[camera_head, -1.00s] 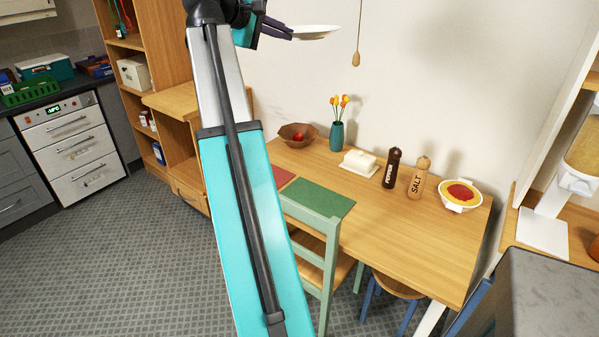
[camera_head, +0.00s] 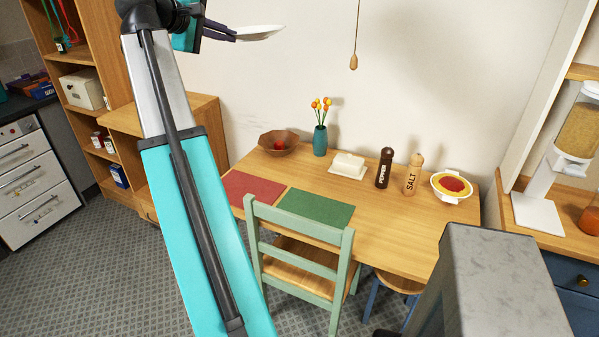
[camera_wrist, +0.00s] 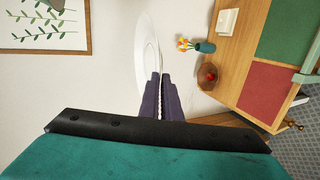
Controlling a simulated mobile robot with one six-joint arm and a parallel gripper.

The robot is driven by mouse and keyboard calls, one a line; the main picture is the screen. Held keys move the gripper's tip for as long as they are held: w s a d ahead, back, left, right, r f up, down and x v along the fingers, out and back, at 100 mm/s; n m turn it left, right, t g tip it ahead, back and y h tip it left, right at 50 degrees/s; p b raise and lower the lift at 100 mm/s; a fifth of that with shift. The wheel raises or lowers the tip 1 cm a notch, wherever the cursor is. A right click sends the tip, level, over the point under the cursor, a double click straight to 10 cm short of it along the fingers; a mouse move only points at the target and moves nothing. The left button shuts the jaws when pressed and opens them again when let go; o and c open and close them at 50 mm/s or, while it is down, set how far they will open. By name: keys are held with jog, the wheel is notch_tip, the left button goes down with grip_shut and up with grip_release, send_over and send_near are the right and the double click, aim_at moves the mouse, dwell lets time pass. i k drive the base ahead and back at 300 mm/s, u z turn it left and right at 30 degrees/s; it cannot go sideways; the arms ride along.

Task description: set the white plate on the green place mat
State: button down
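The white plate (camera_head: 259,33) is held up in the air near the wall, high above the table's far left part. My gripper (camera_head: 236,36) is shut on the plate's edge, and the wrist view shows the plate (camera_wrist: 147,50) between its two dark fingers (camera_wrist: 161,84). The green place mat (camera_head: 316,206) lies bare on the wooden table, at the near edge behind a green chair. It also shows in the wrist view (camera_wrist: 284,32). The plate is well apart from the mat.
A red mat (camera_head: 252,187) lies left of the green one. Behind stand a brown bowl (camera_head: 278,142), a flower vase (camera_head: 320,141), a butter dish (camera_head: 348,166), a pepper mill (camera_head: 384,168) and a salt mill (camera_head: 413,174). A green chair (camera_head: 298,255) stands at the front.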

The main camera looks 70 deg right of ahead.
aim_at(313, 212)
jog(key=z, duration=0.25)
jog(key=i, duration=1)
jog(key=z, duration=0.25)
